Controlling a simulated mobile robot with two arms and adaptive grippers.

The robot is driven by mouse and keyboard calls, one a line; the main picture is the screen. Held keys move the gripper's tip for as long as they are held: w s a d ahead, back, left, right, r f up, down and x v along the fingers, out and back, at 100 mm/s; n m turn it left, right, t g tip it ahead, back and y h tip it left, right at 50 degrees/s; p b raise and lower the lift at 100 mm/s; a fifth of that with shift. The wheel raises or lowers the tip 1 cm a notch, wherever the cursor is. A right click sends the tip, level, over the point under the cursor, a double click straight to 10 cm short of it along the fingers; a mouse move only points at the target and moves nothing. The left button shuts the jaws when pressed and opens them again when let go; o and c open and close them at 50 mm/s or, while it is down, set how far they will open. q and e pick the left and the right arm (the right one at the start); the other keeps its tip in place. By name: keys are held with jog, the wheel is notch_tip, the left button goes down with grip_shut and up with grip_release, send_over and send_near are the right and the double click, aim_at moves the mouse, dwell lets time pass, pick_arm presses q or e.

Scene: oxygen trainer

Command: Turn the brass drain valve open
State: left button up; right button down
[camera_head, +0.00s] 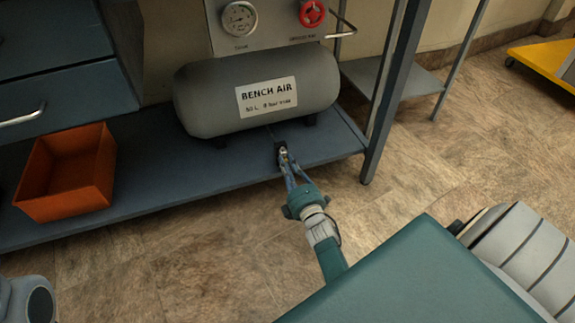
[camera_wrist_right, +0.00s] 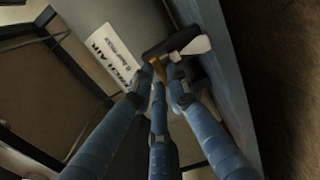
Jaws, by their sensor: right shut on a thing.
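The brass drain valve (camera_wrist_right: 158,70) shows in the right wrist view as a small brass part below a dark block, with a pale lever-like piece (camera_wrist_right: 196,46) beside it. In the head view the valve is tiny, under the front of the grey tank (camera_head: 205,112), and mostly hidden by my fingers. My right gripper (camera_head: 287,160) reaches it from the front. In the wrist view its blue fingers (camera_wrist_right: 161,84) are closed around the brass part. How far the valve is turned cannot be told. My left gripper is not in view.
The tank marked BENCH AIR lies on a low blue shelf (camera_head: 150,165). A panel above it carries a gauge (camera_head: 239,19) and a red knob (camera_head: 312,13). An orange bin (camera_head: 68,172) stands at left. A grey upright post (camera_head: 388,95) stands right of the tank. The floor in front is clear.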

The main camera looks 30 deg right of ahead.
jog(key=shift+f+n, duration=0.1)
jog(key=shift+n, duration=0.2)
jog(key=c, duration=1.7)
grip_release()
jog(key=v, duration=0.7)
jog(key=shift+s+a, duration=0.1)
jog(key=shift+s, duration=0.15)
